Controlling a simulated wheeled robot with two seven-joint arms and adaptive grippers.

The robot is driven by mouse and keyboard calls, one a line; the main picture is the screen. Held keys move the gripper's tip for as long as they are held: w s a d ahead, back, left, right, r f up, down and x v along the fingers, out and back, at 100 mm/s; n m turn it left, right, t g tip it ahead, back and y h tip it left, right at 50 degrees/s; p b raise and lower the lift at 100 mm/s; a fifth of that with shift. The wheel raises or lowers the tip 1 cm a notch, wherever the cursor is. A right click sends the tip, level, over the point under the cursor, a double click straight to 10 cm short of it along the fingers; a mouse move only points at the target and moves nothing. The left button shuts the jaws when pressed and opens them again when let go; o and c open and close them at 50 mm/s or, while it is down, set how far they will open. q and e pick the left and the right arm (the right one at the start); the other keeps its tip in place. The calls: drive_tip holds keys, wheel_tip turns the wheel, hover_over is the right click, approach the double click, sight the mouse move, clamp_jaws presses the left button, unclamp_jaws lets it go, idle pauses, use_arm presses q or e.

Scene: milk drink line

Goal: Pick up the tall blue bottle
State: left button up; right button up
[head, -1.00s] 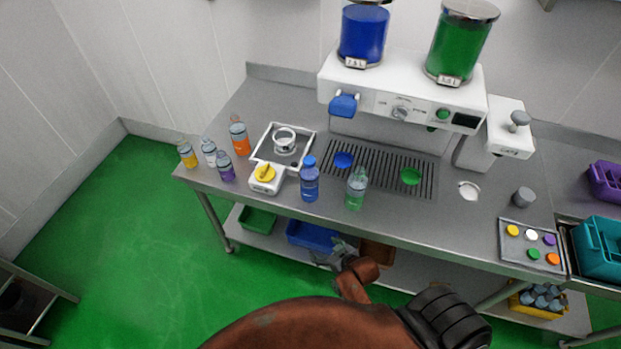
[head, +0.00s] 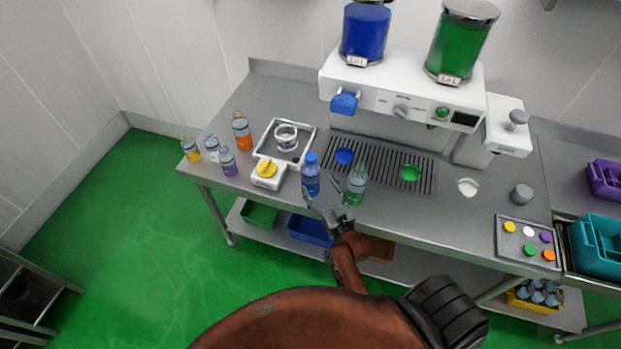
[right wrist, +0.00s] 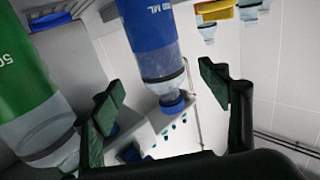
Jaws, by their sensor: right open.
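The tall blue bottle (head: 311,178) stands upright near the front edge of the steel counter. My right gripper (head: 322,190) is open at the counter's front edge, just in front of the bottle, with its fingers pointing toward it. In the right wrist view the blue bottle (right wrist: 150,40) appears upside down, between the two spread finger pads of the gripper (right wrist: 160,98). I cannot tell whether a finger touches it. My left gripper is not in view.
A green bottle (head: 355,187) stands close on the right, beside one finger; it also shows in the right wrist view (right wrist: 25,75). The drip grate (head: 380,168) and dispenser (head: 400,95) are behind.

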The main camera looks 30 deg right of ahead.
sight(314, 178)
drive_tip(key=w, duration=0.4)
drive_tip(key=w+p, duration=0.1)
drive_tip(key=w, duration=0.2)
drive_tip(key=shift+d+r, duration=0.25)
drive_tip(key=shift+d, duration=0.1)
drive_tip(key=shift+w+d+f, duration=0.1)
drive_tip(key=shift+w, duration=0.2)
drive_tip(key=shift+s, duration=0.1)
drive_tip(key=shift+c, duration=0.3)
drive_tip(key=c, duration=1.7)
drive_tip(key=shift+c, duration=0.3)
